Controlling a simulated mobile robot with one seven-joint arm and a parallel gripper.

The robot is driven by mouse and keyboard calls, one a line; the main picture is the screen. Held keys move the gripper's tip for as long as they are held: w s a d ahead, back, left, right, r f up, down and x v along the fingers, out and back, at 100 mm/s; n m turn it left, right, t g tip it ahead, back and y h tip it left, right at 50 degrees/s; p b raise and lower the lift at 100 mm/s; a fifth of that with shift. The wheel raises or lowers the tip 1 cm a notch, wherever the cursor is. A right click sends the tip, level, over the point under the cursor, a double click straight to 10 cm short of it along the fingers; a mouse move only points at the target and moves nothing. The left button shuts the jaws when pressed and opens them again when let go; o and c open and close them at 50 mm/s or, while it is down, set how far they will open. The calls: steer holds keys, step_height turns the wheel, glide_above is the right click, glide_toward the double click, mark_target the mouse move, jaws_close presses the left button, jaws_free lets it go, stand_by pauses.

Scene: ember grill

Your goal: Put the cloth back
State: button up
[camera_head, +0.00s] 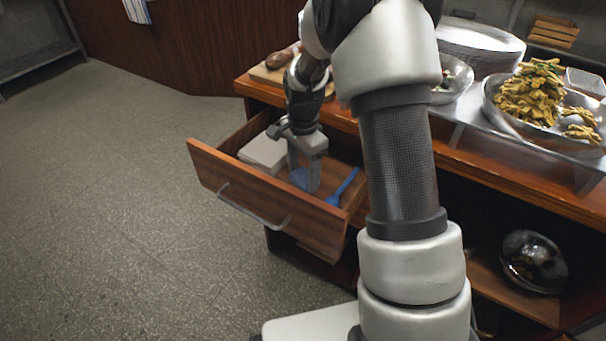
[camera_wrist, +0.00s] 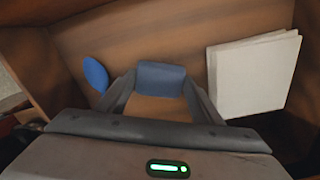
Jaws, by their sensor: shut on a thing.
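My gripper (camera_head: 304,176) reaches down into the open drawer (camera_head: 236,187). It is shut on a small blue piece that looks like the cloth (camera_wrist: 160,78). In the wrist view the blue piece spans the gap between my fingertips (camera_wrist: 160,92), low over the drawer floor. In the head view only a bit of the blue cloth (camera_head: 299,177) shows beside the fingers. I cannot tell whether it touches the floor.
A white folded stack (camera_head: 264,153) lies in the drawer left of my gripper. A blue utensil (camera_head: 344,186) lies to the right. The counter above holds a cutting board (camera_head: 266,75) and a bowl of food (camera_head: 488,100). The floor at left is clear.

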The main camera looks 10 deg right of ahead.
steer(key=o, duration=0.9)
steer(key=shift+o, duration=0.2)
